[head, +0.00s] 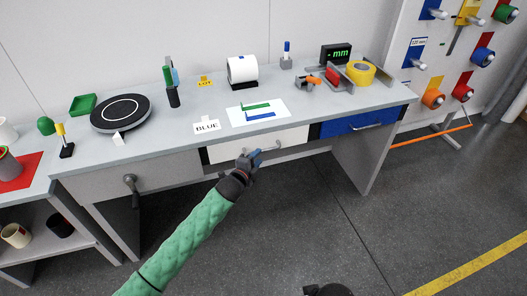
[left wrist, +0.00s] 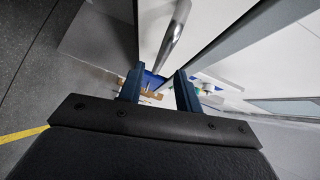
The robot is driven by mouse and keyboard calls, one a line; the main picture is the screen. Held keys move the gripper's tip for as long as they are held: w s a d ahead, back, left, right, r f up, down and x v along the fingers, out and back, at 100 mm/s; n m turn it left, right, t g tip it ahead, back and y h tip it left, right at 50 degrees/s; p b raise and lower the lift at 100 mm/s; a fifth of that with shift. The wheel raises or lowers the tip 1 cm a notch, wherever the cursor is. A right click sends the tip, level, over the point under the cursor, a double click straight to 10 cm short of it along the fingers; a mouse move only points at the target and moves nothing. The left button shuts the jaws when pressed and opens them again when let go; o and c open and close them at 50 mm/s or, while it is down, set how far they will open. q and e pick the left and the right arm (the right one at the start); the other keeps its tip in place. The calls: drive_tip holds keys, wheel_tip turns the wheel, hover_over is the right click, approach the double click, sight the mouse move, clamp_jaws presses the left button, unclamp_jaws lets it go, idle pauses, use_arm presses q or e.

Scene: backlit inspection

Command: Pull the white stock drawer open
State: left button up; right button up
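The white stock drawer (head: 230,151) sits under the front edge of the grey workbench and looks closed, its front about flush with the bench. Its metal bar handle (head: 270,148) is partly covered by my left gripper (head: 256,155), which is at the handle's left part. In the left wrist view, my left gripper (left wrist: 159,88) has its fingers apart. The handle (left wrist: 173,32) runs down towards the gap between them, and I see no finger pressed on it. Only a dark part of my right arm shows at the head view's bottom edge; its fingers cannot be made out.
A blue drawer (head: 355,124) is to the right and a grey front with a dark knob (head: 130,182) to the left. The floor before the drawer is clear.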

use_arm(q)
drive_tip(key=x, duration=0.5)
drive_tip(key=shift+w+d+p, duration=0.15)
drive_tip(key=shift+w+p, duration=0.15)
drive_tip(key=shift+p, duration=0.05)
clamp_jaws()
